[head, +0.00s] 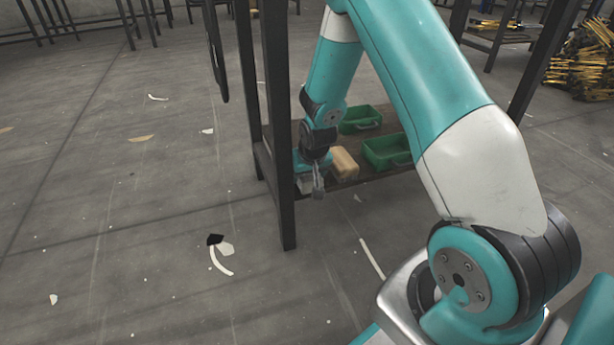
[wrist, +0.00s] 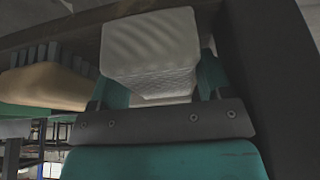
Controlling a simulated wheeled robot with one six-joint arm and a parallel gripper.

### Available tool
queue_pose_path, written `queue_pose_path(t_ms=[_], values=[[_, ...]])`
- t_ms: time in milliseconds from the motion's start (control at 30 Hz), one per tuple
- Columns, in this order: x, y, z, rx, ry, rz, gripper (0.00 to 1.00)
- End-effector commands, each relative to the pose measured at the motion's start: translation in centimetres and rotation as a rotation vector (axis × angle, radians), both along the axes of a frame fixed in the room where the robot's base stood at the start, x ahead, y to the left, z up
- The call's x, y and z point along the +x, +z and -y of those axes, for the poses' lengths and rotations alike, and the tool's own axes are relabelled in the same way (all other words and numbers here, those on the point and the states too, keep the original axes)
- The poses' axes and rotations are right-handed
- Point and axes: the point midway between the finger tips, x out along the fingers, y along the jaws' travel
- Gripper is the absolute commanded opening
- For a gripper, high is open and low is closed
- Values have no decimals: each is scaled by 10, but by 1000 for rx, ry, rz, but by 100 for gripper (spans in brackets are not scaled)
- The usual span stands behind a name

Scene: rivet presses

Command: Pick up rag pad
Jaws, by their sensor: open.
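The rag pad looks like a pale, ribbed block (wrist: 150,42) in the wrist view. A small part of it shows in the head view (head: 304,184), beside my gripper on the low shelf. My gripper (wrist: 160,84) is open, with one teal finger on each side of the pad's near end. I cannot tell whether the fingers touch it. In the head view my gripper (head: 318,184) is low at the shelf's front left, and it hides much of the pad.
A tan block (head: 344,163) lies close to the right of my gripper; dark bristles show on it in the wrist view (wrist: 52,82). Green bins (head: 388,152) stand farther along the shelf (head: 372,182). A dark rack post (head: 281,200) rises just left of my arm.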

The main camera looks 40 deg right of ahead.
Motion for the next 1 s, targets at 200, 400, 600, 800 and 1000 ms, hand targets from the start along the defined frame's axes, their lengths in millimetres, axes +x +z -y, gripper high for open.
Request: queue_pose_path(t_ms=[200, 400, 600, 800, 1000], values=[[0, -3, 0, 0, 0, 0, 72], [0, -3, 0, 0, 0, 0, 72], [0, -2, 0, 0, 0, 0, 42], [0, -2, 0, 0, 0, 0, 42], [0, 6, 0, 0, 0, 1, 42]])
